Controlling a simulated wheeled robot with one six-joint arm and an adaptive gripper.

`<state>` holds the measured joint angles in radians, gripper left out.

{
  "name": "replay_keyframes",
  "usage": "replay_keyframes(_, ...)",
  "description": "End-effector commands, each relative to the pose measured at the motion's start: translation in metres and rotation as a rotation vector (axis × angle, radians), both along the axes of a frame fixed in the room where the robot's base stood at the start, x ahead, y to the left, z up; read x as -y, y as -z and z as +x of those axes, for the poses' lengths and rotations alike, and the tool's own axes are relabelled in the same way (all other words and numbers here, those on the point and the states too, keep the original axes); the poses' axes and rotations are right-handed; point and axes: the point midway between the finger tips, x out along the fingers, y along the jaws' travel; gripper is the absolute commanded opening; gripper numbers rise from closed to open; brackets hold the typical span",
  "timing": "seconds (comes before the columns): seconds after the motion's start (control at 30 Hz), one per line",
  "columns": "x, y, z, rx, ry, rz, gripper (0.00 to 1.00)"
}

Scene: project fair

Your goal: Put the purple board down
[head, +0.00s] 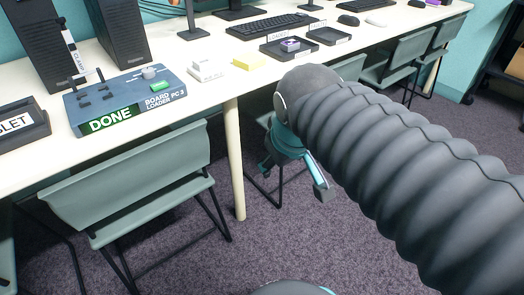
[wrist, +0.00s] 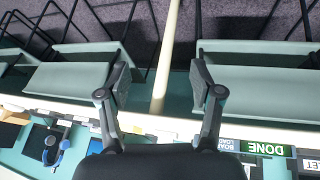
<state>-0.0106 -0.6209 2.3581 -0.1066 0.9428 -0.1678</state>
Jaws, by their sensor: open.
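A small purple board (head: 291,44) appears to lie in the left one of two dark trays (head: 272,52) on the long white table, beyond my arm. My gripper (head: 294,180) is in front of the table edge, over the chairs and floor, well apart from the board. In the wrist view my gripper (wrist: 161,82) has its two fingers spread wide with nothing between them. I cannot make out the purple board for certain in the wrist view.
A blue board loader (head: 125,100) with a green DONE sign stands on the white table (head: 205,95). A second tray (head: 328,36), a yellow pad (head: 248,62), keyboards and computer towers share the table. Green chairs (head: 135,175) stand along the front edge.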

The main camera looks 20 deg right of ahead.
Motion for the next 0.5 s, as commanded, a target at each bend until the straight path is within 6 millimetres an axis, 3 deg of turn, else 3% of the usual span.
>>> replay_keyframes(0.1,-0.009,0.019,-0.025,0.024,0.102,0.107,0.65)
replay_keyframes(0.2,-0.014,0.029,-0.036,0.034,0.154,0.160,0.65)
replay_keyframes(0.5,-0.016,0.033,-0.040,0.036,0.178,0.185,0.65)
